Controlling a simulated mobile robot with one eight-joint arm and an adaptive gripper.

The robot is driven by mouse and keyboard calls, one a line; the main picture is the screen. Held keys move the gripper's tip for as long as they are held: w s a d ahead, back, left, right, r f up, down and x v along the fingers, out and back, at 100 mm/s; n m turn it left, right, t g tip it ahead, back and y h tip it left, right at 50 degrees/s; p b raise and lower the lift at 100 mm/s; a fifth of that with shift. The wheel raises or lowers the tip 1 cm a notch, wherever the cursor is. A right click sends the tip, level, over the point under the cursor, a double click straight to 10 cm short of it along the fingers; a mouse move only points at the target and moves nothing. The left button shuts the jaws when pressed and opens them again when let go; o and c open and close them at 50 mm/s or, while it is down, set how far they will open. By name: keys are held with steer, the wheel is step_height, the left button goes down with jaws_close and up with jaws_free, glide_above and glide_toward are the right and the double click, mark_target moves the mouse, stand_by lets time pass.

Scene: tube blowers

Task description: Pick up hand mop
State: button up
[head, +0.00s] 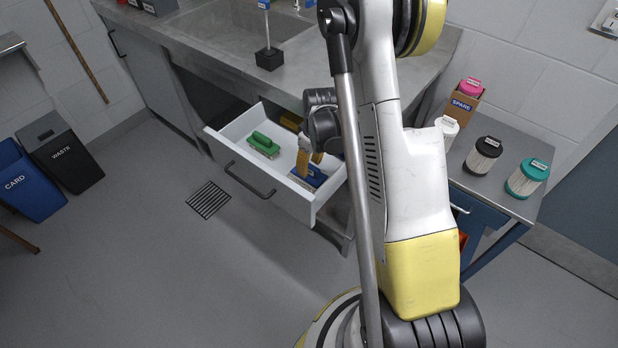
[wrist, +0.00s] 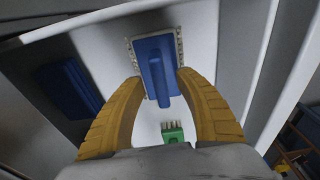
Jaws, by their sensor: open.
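The hand mop (wrist: 157,68) appears to be the blue block with a raised blue grip and a pale fringed edge. It lies flat in the open white drawer, and in the head view it shows at the drawer's near right end (head: 309,177), partly covered by my gripper. My gripper (head: 309,163) is inside the drawer, just above the mop. In the wrist view its two yellow fingers (wrist: 159,77) are apart, one on each side of the mop's lower half. Nothing is held. Whether the fingers touch the mop is unclear.
A green brush (head: 263,145) lies in the drawer (head: 232,141), left of the mop. The drawer walls stand close around my gripper. A counter (head: 225,55) overhangs behind. A side table with filters (head: 484,155) stands right.

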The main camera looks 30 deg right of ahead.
mark_target(309, 164)
steer(key=shift+w+f, duration=0.1)
steer(key=shift+f, duration=0.85)
steer(key=shift+r, duration=0.1)
steer(key=shift+c, duration=0.5)
jaws_close()
step_height(309, 164, up, 10)
steer(key=p, duration=0.4)
